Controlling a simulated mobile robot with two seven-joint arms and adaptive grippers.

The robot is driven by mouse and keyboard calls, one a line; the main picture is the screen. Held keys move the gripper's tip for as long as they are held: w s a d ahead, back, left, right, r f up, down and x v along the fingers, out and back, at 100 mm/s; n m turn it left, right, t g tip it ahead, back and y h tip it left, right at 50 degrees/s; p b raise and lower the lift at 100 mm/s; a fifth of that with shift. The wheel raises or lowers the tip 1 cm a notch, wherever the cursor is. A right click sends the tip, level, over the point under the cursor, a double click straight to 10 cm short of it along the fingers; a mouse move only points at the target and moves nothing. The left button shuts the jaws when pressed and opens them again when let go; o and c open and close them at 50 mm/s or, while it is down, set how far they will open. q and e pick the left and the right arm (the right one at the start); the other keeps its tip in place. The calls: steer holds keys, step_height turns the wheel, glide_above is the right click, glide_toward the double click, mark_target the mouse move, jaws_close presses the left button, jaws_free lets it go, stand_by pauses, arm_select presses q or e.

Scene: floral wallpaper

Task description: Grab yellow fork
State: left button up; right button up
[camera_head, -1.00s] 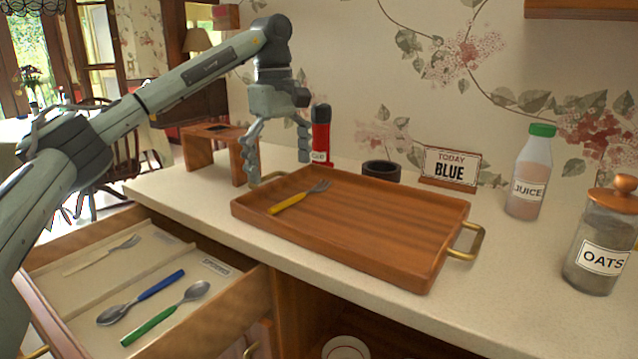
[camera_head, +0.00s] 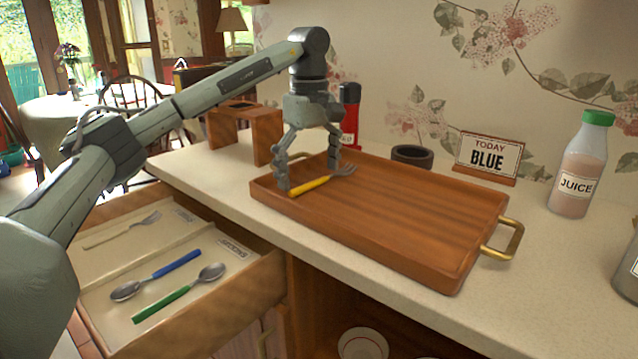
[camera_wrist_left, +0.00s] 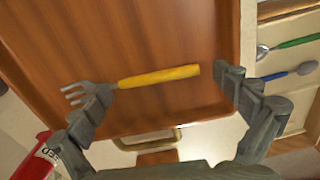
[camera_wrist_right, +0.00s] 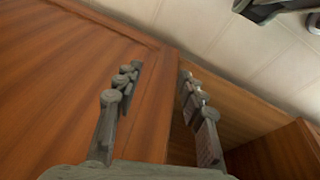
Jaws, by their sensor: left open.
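The yellow-handled fork (camera_head: 309,186) lies on the left part of the wooden tray (camera_head: 400,215), its grey tines pointing right in the head view. My left gripper (camera_head: 312,183) is open above the fork, its fingers spread to either side along the fork's length. In the left wrist view the fork (camera_wrist_left: 158,77) lies between the two fingers, one close to the tines and the other past the handle's end. My right gripper (camera_wrist_right: 155,115) shows only in its own wrist view, its fingers apart with nothing seen between them, by wooden panels.
An open drawer (camera_head: 262,290) at the left holds a pale fork (camera_head: 122,230), a blue spoon (camera_head: 160,275) and a green spoon (camera_head: 180,292). Behind the tray stand a red bottle (camera_head: 350,115), a dark bowl (camera_head: 412,156) and a sign (camera_head: 488,155). A juice bottle (camera_head: 582,165) stands right.

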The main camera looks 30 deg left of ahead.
arm_select(q)
steer(key=shift+f, duration=0.2)
steer(key=c, duration=1)
steer(key=shift+c, duration=0.2)
